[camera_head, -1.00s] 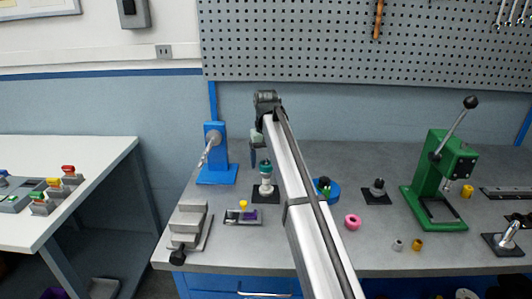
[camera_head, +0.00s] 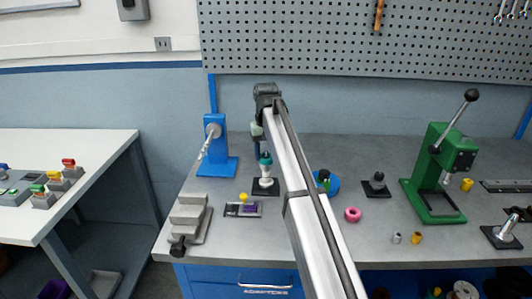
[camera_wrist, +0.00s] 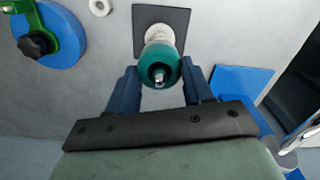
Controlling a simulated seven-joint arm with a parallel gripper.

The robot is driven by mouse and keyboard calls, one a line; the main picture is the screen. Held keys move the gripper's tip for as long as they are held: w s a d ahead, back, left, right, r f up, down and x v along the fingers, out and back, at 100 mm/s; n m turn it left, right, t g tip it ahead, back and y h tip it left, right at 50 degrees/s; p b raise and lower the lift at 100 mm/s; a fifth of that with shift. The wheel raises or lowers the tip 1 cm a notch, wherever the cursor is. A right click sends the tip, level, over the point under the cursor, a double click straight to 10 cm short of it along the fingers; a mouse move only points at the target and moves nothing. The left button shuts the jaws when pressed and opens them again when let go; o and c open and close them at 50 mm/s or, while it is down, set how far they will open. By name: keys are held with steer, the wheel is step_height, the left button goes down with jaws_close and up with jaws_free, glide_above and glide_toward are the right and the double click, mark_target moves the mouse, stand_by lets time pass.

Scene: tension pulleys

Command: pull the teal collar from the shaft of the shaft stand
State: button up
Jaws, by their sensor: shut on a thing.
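The teal collar (camera_wrist: 145,48) sits around the shaft, whose metal tip (camera_wrist: 159,80) shows through its middle in the wrist view. The white shaft stand (camera_head: 265,182) is upright on a dark square base (camera_head: 272,190); in the wrist view its base (camera_wrist: 180,18) is behind the collar. The teal collar (camera_head: 265,159) is near the top of the stand in the head view. My gripper (camera_wrist: 160,77) is shut on the collar, with one blue finger at each side. How far the collar sits along the shaft is hard to tell.
A blue tool (camera_head: 217,160) stands left of the shaft stand. A small fixture with a yellow knob (camera_head: 243,198) and grey stepped blocks (camera_head: 188,215) lie in front-left. A blue disc (camera_head: 333,186) is close on the right, behind my arm. A pink ring (camera_head: 352,214) lies farther right.

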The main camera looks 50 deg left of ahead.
steer(key=shift+r, duration=1.9)
stand_by(0.9)
steer(key=shift+r, duration=1.1)
steer(key=shift+r, duration=2)
